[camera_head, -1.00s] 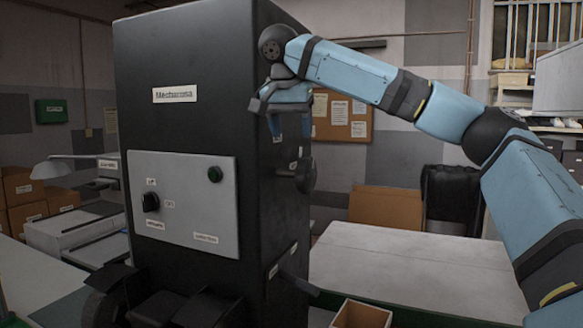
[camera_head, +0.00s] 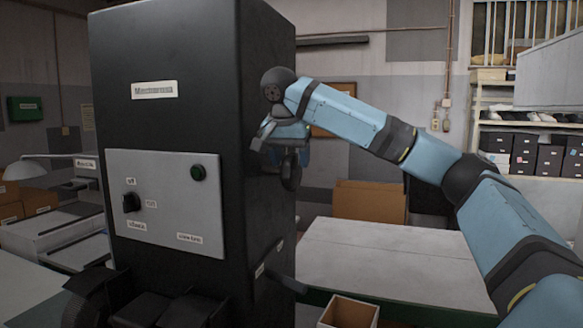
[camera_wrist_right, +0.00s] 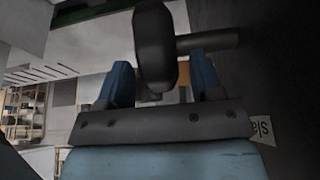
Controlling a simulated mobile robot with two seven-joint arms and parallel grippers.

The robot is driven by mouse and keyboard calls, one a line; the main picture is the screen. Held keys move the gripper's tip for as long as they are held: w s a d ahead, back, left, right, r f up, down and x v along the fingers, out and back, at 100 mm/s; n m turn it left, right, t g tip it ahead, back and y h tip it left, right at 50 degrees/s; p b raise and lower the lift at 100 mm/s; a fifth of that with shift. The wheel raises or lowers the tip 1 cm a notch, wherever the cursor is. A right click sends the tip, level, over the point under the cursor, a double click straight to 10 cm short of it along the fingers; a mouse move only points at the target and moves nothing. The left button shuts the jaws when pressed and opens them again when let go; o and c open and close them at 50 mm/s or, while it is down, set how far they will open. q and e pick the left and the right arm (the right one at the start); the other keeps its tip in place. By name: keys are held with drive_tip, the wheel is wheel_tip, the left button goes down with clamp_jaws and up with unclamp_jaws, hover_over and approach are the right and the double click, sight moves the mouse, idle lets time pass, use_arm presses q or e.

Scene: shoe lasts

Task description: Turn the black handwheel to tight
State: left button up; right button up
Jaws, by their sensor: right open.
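The black handwheel (camera_head: 291,170) sits on the right side of the tall black machine (camera_head: 270,110). In the right wrist view the handwheel (camera_wrist_right: 154,48) shows edge-on, with its shaft running right to the dark machine side. My right gripper (camera_head: 290,160) is at the handwheel, its two blue fingers apart. In the right wrist view the fingers of the gripper (camera_wrist_right: 162,85) stand on either side of the wheel's near rim, and I cannot tell whether they touch it. My left gripper is not in view.
A grey panel (camera_head: 165,232) with a black knob and a green button is on the machine's front. A dark lever (camera_head: 285,282) sticks out low on its right side. An open box (camera_head: 350,313) stands below, and a pale table top (camera_head: 385,262) lies to the right.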

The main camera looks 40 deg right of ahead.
drive_tip(key=shift+x, duration=1.35)
drive_tip(key=shift+w, duration=0.1)
drive_tip(key=c, duration=0.9)
